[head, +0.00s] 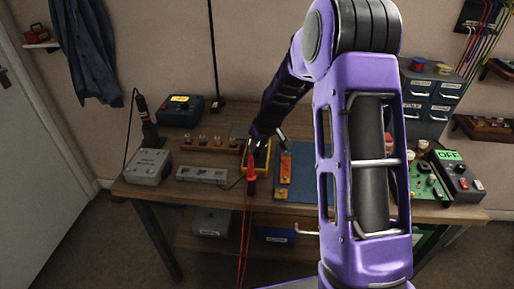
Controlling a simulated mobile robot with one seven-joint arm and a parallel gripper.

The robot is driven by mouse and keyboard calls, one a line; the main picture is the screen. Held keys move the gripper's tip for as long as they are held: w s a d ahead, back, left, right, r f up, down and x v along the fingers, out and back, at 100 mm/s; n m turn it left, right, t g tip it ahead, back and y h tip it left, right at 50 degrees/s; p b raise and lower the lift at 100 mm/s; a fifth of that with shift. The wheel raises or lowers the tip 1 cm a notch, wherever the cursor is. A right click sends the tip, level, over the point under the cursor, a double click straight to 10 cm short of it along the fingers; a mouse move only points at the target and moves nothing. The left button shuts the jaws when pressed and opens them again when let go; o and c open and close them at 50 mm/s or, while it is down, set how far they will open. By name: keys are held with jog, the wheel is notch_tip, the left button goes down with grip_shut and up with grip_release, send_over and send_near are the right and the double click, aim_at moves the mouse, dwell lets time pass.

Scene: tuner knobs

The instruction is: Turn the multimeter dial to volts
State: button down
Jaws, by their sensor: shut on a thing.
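The multimeter (263,163) has a yellow case and lies on the workbench, left of the blue mat. My gripper (258,142) points down onto its upper part, fingertips at its face. The gripper is shut on the multimeter's dial, which the fingers hide. I cannot read the dial's position or any display from here. Red leads (248,205) with a red plug run from the multimeter's lower end over the front edge of the bench.
Grey boxes (148,167) and a row of small knobs (205,142) stand to the left. A box with a green OFF display (449,155) stands right. My arm hides the bench's right middle.

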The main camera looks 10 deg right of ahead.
jog(key=m, duration=0.1)
jog(key=m+h, duration=0.1)
jog(key=shift+a+r+m, duration=0.1)
jog(key=shift+a+m, duration=0.1)
jog(key=shift+m, duration=0.2)
jog(key=m+h+p, duration=0.1)
jog(key=m, duration=0.1)
jog(key=shift+m+t+p, duration=0.3)
jog(key=shift+m+p, duration=0.1)
jog(key=m+h+p, duration=0.1)
jog(key=m, duration=0.1)
jog(key=m+h+p, duration=0.1)
jog(key=m, duration=0.2)
jog(key=shift+a+g+p, duration=0.1)
jog(key=shift+g+p, duration=0.25)
jog(key=shift+g, duration=0.05)
jog(key=shift+m, duration=0.3)
jog(key=c, duration=0.5)
grip_release()
jog(key=v, duration=1.7)
jog(key=shift+a+p, duration=0.2)
jog(key=shift+p, duration=0.2)
